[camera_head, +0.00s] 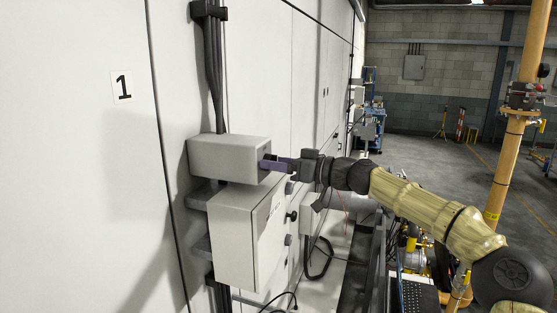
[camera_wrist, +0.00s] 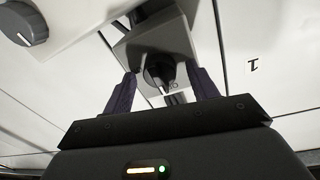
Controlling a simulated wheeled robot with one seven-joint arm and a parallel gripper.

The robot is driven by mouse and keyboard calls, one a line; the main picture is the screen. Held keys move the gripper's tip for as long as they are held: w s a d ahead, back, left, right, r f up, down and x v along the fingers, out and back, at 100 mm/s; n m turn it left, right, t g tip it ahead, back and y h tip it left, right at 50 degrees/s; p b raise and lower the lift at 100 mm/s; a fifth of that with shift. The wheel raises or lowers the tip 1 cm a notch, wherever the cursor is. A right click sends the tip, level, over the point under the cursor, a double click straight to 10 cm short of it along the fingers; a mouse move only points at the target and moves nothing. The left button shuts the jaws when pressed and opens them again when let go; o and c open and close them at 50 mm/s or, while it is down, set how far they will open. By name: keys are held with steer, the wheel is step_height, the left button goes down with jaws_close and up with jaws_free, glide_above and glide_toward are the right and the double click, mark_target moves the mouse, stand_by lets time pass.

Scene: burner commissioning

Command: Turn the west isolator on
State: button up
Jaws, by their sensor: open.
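A small grey box (camera_head: 228,158) is fixed to the white wall panel, with cables running into its top. In the wrist view this grey box (camera_wrist: 165,42) carries a black rotary knob (camera_wrist: 158,74) on its face, with a small mark like "O" beside it. I cannot read a west label on it. My gripper (camera_head: 270,164) is at the front of the box, its purple fingers open. In the wrist view the fingers stand on either side of the knob, with gaps showing. The knob is hidden in the head view.
A larger grey cabinet (camera_head: 245,236) with dark knobs hangs just below. A large grey knob (camera_wrist: 28,22) shows at the wrist view's upper left. A "1" label (camera_head: 122,86) is on the wall. An orange post (camera_head: 508,150) stands right. Open floor lies behind.

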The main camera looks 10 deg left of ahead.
steer(key=shift+c, duration=0.4)
steer(key=c, duration=0.9)
steer(key=shift+m, duration=0.3)
steer(key=shift+w+r+m+g+h+p, duration=0.2)
steer(key=shift+m+p, duration=0.25)
steer(key=shift+m, duration=2.3)
steer(key=shift+s+f+m+g+h+p, duration=0.2)
steer(key=shift+m+p, duration=0.25)
steer(key=shift+m, duration=2.25)
steer(key=shift+w+r+m+g+p, duration=0.15)
steer(key=shift+m+g+p, duration=0.25)
steer(key=shift+m, duration=2.35)
